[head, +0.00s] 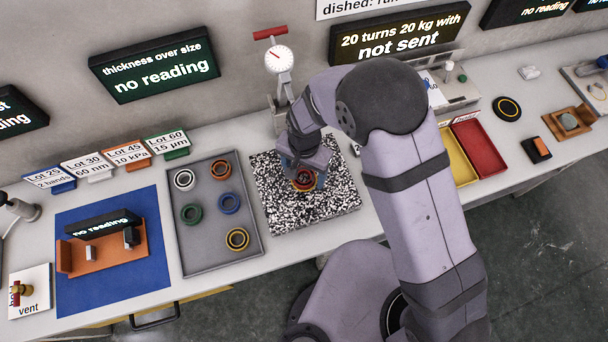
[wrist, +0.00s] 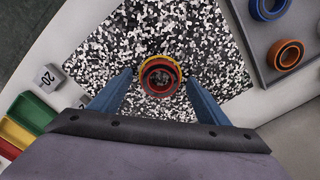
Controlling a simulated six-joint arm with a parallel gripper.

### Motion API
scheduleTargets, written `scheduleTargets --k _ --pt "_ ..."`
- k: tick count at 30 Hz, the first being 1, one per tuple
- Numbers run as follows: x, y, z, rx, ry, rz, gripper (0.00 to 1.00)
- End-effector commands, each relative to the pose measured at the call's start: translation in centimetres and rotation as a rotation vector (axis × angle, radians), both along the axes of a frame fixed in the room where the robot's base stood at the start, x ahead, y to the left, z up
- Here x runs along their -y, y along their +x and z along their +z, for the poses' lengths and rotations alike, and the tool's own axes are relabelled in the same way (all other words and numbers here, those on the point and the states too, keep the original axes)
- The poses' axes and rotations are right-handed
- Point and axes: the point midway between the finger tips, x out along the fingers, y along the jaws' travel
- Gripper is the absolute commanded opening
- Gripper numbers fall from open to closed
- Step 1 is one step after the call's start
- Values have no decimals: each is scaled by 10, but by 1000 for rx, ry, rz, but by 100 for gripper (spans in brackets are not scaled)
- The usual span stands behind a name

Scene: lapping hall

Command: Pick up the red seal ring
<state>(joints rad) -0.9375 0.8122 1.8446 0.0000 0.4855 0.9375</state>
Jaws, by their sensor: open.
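The red seal ring (wrist: 160,91) is on the black-and-white speckled plate (wrist: 222,62), between and slightly beyond the two blue fingers of my gripper (wrist: 158,78). A yellow band (wrist: 146,62) shows around its far side; I cannot tell whether it is a separate ring beneath. In the head view the red ring (head: 304,181) shows just below my gripper (head: 305,170), partly hidden by it. The speckled plate (head: 338,215) lies flat on the bench. My fingers are apart with gaps on both sides of the ring.
A grey tray (head: 208,256) left of the plate holds several coloured rings. A dial gauge stand (head: 284,82) stands just behind the plate. Yellow (head: 456,162) and red (head: 480,147) bins are to the right.

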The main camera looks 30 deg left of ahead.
Motion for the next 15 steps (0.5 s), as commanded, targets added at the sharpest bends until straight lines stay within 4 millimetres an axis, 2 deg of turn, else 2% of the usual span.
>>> scheduleTargets --k 2,3,8,9,15 --pt "0 0 0 0 0 0 70" --pt "0 0 0 0 1 0 65" --pt "0 0 0 0 1 0 27" --pt "0 0 0 0 1 0 24" --pt "0 0 1 1 1 0 24"
